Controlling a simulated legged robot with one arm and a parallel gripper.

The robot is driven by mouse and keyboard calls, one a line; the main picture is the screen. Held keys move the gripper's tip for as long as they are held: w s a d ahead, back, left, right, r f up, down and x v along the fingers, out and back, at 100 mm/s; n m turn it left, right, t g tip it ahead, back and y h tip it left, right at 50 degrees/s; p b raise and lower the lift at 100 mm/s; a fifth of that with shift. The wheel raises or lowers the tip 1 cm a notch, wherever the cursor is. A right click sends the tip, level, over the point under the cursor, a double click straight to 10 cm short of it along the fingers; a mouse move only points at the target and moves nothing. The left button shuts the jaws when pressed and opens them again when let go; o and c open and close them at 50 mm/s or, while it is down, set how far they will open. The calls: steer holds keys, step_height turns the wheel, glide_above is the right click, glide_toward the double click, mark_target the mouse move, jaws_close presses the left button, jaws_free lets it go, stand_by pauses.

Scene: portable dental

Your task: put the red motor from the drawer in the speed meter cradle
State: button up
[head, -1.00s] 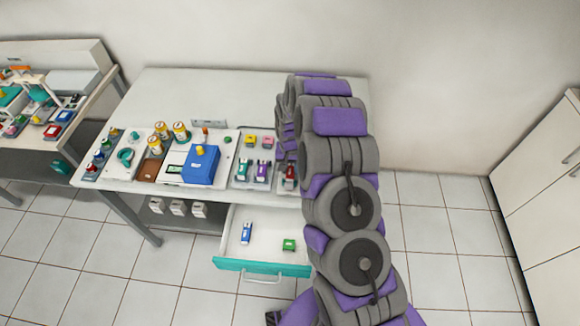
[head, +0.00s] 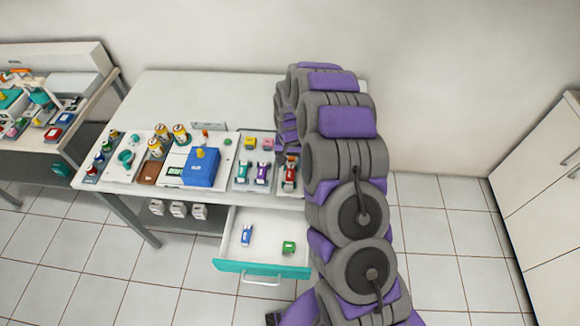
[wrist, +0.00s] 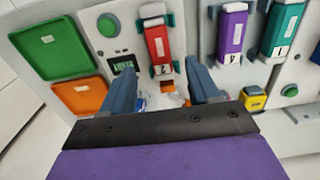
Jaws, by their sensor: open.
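The red motor (wrist: 158,46) lies in a cradle with teal clips, beside a small dark display with green digits (wrist: 125,63), in the wrist view. In the head view the red motor (head: 289,174) is at the right end of the row on the table, just left of my arm. My gripper (wrist: 160,72) is open, its two blue-grey fingers apart near the motor's lower end in the wrist view, with nothing held between them. In the head view my gripper is hidden behind my arm. The drawer (head: 262,268) is open and holds a blue piece (head: 246,235) and a green piece (head: 288,247).
Purple (wrist: 232,32) and teal (wrist: 282,30) motors lie beside the red one. A green tray (wrist: 55,47) and an orange tray (wrist: 86,96) are on the other side. A blue box (head: 201,167) stands farther left on the table (head: 240,88). The table's back is mostly clear.

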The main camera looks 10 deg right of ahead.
step_height(320, 180, up, 12)
steer(key=p, duration=0.1)
steer(key=shift+r, duration=0.15)
